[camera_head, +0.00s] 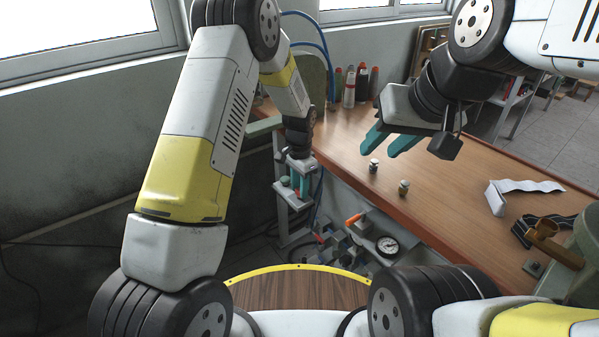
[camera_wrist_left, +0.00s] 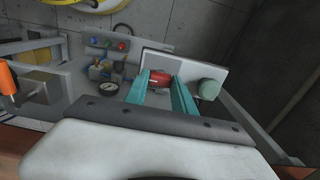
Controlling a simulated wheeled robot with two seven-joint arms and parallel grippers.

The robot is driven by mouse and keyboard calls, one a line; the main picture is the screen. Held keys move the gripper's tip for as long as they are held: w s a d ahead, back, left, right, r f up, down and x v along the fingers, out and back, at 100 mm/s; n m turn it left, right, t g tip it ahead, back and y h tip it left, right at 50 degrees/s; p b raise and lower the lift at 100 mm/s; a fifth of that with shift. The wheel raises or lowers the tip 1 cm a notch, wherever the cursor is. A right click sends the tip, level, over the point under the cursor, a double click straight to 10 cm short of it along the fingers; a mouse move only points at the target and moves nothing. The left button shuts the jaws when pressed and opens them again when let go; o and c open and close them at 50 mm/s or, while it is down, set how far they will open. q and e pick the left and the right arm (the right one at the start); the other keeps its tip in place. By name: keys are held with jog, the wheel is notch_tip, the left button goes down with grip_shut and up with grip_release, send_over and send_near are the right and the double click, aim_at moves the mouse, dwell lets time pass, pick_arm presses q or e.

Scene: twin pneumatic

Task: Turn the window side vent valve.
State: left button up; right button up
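My left gripper (camera_head: 297,186) points down beside the bench's left end; its teal fingers also show in the left wrist view (camera_wrist_left: 162,84). There a red valve part (camera_wrist_left: 158,79) lies between the fingertips. A gap shows between the fingers, but I cannot tell whether they touch the red part. A rounded green knob (camera_wrist_left: 210,88) is just right of them on a pale plate (camera_wrist_left: 197,70); a green knob also shows in the head view (camera_head: 285,181). The side of the valve nearest the gripper is partly hidden. My right gripper (camera_head: 379,145) is open and empty above the bench.
A pressure gauge (camera_head: 387,246) and an orange handle (camera_head: 354,219) are right of the left gripper, beneath the bench (camera_head: 450,190). Two small metal fittings (camera_head: 373,166) (camera_head: 404,187) and several bottles (camera_head: 349,90) stand on the bench. Blue hoses (camera_head: 322,55) hang behind. The wall is close on the left.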

pick_arm(q)
grip_shut()
